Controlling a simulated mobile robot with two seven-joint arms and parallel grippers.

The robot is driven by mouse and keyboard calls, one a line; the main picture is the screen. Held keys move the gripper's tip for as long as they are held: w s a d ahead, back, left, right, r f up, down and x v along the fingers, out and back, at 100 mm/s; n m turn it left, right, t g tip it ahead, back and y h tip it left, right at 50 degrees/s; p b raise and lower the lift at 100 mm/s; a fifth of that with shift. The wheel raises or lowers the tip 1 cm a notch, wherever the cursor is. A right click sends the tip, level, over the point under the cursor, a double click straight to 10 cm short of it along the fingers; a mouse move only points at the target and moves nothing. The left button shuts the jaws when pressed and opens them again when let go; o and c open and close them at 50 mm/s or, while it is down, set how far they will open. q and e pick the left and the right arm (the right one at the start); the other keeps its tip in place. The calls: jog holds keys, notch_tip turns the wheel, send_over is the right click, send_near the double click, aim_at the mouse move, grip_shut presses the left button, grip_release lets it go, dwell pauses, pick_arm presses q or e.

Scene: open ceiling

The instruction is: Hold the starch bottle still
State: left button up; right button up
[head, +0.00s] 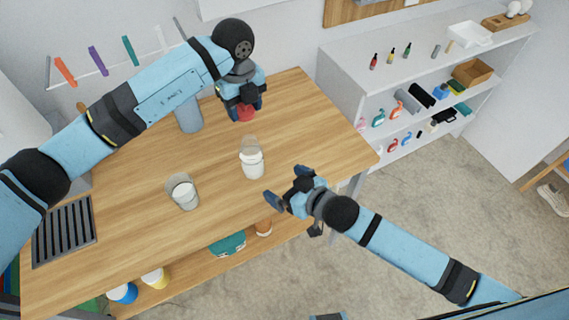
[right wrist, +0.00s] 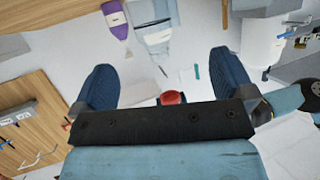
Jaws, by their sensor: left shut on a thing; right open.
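My left gripper (head: 246,108) is shut on a red thing (head: 246,114) above the back of the wooden table (head: 215,205). The fingers hide most of that thing, and I cannot tell whether it is part of the starch bottle. A clear container with white contents (head: 252,164) stands upright at the table's middle. A similar one (head: 184,193) stands further left. No label is readable on either. My right gripper (head: 287,187) is open and empty near the table's front edge, right of the middle container and apart from it. Its spread fingers also show in the right wrist view (right wrist: 163,66).
A bluish clear vessel (head: 189,120) stands at the back of the table. A dark slatted grate (head: 64,230) is at the left end. A white shelf unit (head: 345,75) with small bottles and boxes stands at the right. Items sit below the tabletop.

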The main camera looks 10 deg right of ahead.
aim_at(259, 156)
jog(key=shift+n+g, duration=0.3)
jog(key=shift+n, duration=0.4)
jog(key=w+a+f, duration=0.1)
jog(key=w+a, duration=0.1)
jog(key=w, duration=0.2)
jog(key=w+a, duration=0.2)
jog(key=w, duration=0.2)
jog(key=w+a+f, duration=0.1)
jog(key=w+a, duration=0.2)
jog(key=w, duration=0.1)
jog(key=shift+w+f, duration=0.2)
jog(key=shift+f, duration=0.1)
jog(key=shift+c, duration=0.5)
jog(key=c, duration=1)
pick_arm(q)
jog(key=shift+f, duration=4.1)
